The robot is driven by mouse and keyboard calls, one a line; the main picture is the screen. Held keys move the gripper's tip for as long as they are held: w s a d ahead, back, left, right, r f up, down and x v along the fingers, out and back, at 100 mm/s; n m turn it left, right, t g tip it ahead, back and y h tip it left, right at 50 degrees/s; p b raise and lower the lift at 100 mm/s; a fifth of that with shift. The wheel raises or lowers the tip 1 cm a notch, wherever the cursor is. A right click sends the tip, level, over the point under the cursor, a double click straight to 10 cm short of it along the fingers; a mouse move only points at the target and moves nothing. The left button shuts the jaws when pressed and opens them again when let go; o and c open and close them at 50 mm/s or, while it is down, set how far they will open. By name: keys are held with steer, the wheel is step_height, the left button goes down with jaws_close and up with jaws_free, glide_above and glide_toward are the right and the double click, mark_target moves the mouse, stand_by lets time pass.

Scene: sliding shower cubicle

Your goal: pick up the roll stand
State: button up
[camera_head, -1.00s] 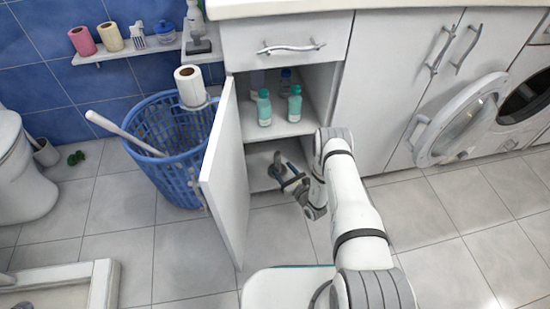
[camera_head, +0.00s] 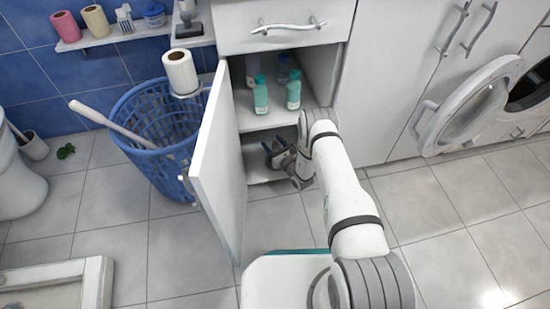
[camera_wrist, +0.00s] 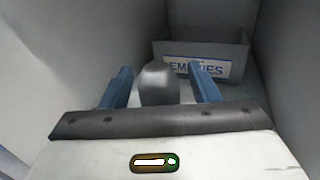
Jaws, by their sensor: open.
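My gripper (camera_head: 274,150) reaches into the lower compartment of the open cabinet (camera_head: 262,176). In the wrist view its two blue fingers are apart, and the gripper (camera_wrist: 160,72) is open. A dark grey rounded object (camera_wrist: 158,84) shows between the fingers, with a visible gap on each side. It may be the roll stand, but its lower part is hidden by the gripper body and I cannot tell for sure. In the head view the arm and gripper hide it.
The open cabinet door (camera_head: 212,165) stands left of my arm. A grey box labelled EMPTIES (camera_wrist: 205,48) is deeper inside. Bottles (camera_head: 261,95) stand on the shelf above. A blue basket (camera_head: 160,140) and a white roll (camera_head: 180,72) on a holder are beyond the door.

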steer(key=shift+c, duration=0.5)
jaws_close()
